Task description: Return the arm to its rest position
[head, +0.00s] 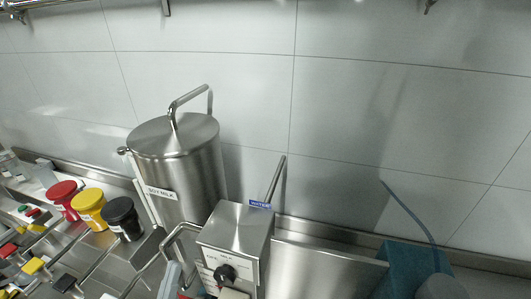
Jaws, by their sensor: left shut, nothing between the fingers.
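My left gripper is hard to make out. A pale grey shape (171,281) at the bottom edge, left of the steel box, may be part of it, largely cut off by the frame. I see nothing held there. My right gripper is not in view.
A lidded steel cylinder (190,175) labelled soy milk stands at the centre left. A steel box (238,228) with a black knob (225,272) stands in front. Red (62,198), yellow (89,207) and black (122,217) containers sit left. A teal object (403,268) is lower right.

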